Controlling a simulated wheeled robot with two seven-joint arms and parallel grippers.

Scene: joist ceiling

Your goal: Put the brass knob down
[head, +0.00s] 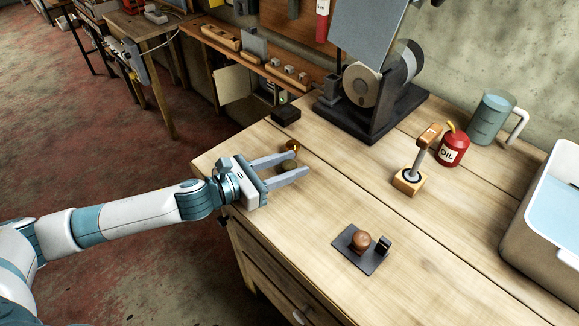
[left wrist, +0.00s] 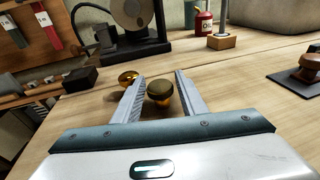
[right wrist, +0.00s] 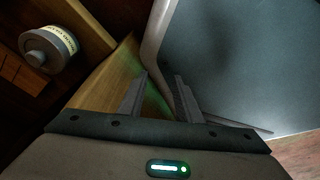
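My left gripper (head: 301,163) is open low over the left end of the wooden workbench (head: 330,205). A round knob (head: 287,165) with a dark olive top and a golden lower part is between its fingers; it also shows in the left wrist view (left wrist: 160,92), with a gap to each finger. It appears to rest on the bench. A second, shiny brass knob (head: 292,146) sits just outside the far finger, and shows in the left wrist view (left wrist: 128,77) left of the left finger. My right gripper (right wrist: 162,76) is open and empty.
A black block (head: 286,115) and a grinder (head: 375,95) stand behind the knobs. A wooden-based lever (head: 410,180), red oil can (head: 454,148), jug (head: 490,118) and water basin (head: 540,240) are right. A dark plate with a brown knob (head: 361,241) lies in front. Bench between is clear.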

